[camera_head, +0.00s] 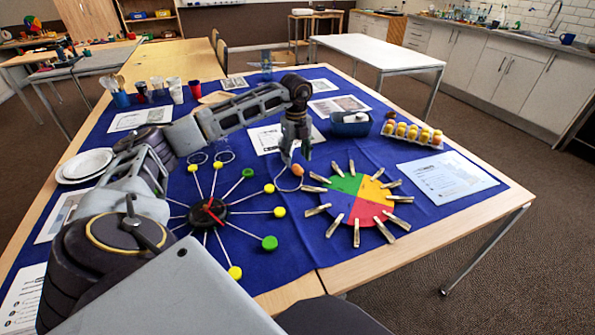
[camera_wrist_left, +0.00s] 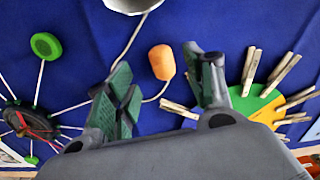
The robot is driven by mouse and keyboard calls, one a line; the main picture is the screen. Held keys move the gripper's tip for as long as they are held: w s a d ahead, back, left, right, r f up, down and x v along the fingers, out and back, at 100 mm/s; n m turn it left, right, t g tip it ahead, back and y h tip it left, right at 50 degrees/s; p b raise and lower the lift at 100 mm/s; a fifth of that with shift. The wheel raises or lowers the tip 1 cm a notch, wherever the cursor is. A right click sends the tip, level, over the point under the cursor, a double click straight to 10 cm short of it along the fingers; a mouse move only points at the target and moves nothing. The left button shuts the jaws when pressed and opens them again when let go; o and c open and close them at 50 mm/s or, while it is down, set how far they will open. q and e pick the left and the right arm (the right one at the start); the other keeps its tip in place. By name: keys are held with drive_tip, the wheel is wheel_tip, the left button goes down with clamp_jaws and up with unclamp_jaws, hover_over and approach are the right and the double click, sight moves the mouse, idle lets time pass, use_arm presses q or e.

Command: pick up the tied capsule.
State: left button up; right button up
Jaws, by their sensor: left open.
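The tied capsule (camera_head: 297,170) is small and orange and lies on the blue cloth, between the spoked wheel and the coloured disc. In the left wrist view the capsule (camera_wrist_left: 162,62) has a thin pale string at its lower end. My left gripper (camera_head: 295,155) is just above the capsule, pointing down. In the wrist view its green-padded fingers (camera_wrist_left: 160,82) are apart, with the capsule showing between and slightly beyond them, not visibly touched. My right gripper is not in view.
A spoked wheel (camera_head: 208,213) with yellow and green knobs lies left of the capsule. A coloured disc (camera_head: 350,204) with several clothespins lies close on the right. A pale rounded object (camera_wrist_left: 133,4) shows at the wrist view's top.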

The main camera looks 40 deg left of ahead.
sight(297, 166)
use_arm(q)
drive_tip(key=shift+d+f+b, duration=0.15)
drive_tip(key=shift+f+b, duration=0.15)
drive_tip(key=shift+f, duration=0.35)
wheel_tip(297, 166, down, 4)
drive_tip(key=shift+d+r+b, duration=0.1)
drive_tip(key=shift+r+b, duration=0.15)
drive_tip(key=shift+b, duration=0.3)
drive_tip(key=shift+f, duration=0.2)
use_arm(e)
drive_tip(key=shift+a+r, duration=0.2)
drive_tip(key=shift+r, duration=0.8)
use_arm(q)
drive_tip(key=c, duration=0.7)
drive_tip(key=shift+c, duration=0.4)
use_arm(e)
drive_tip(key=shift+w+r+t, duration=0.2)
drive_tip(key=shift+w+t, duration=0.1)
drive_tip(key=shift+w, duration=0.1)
